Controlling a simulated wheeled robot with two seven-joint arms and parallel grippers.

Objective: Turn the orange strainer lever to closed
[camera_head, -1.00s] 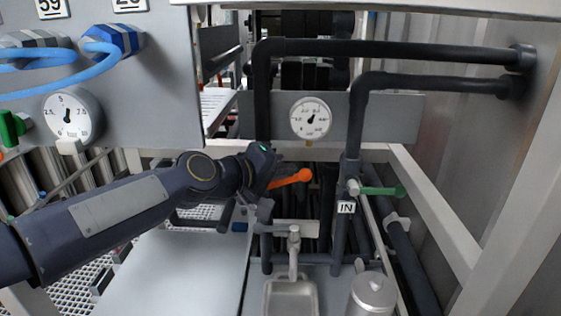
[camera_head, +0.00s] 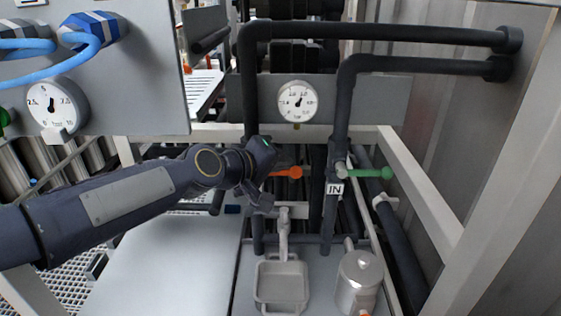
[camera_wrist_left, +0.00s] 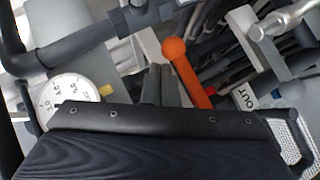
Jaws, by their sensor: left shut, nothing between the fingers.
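The orange strainer lever (camera_head: 285,172) sticks out to the right from behind my left gripper in the head view, nearly level, with a ball end. Its inner end and pivot are hidden by the gripper. In the wrist view the orange lever (camera_wrist_left: 186,72) stands just right of the fingers, its ball end at the top. My left gripper (camera_head: 260,201) is shut and empty; its fingers (camera_wrist_left: 160,82) are close beside the lever, and I cannot tell whether they touch it. My right gripper is not in view.
Dark pipes (camera_head: 249,90) rise around the lever. A green lever (camera_head: 370,173) is to the right, near the IN label (camera_head: 335,188). A round gauge (camera_head: 297,102) sits above. A metal tray (camera_head: 281,307) and a lidded can (camera_head: 359,283) are below.

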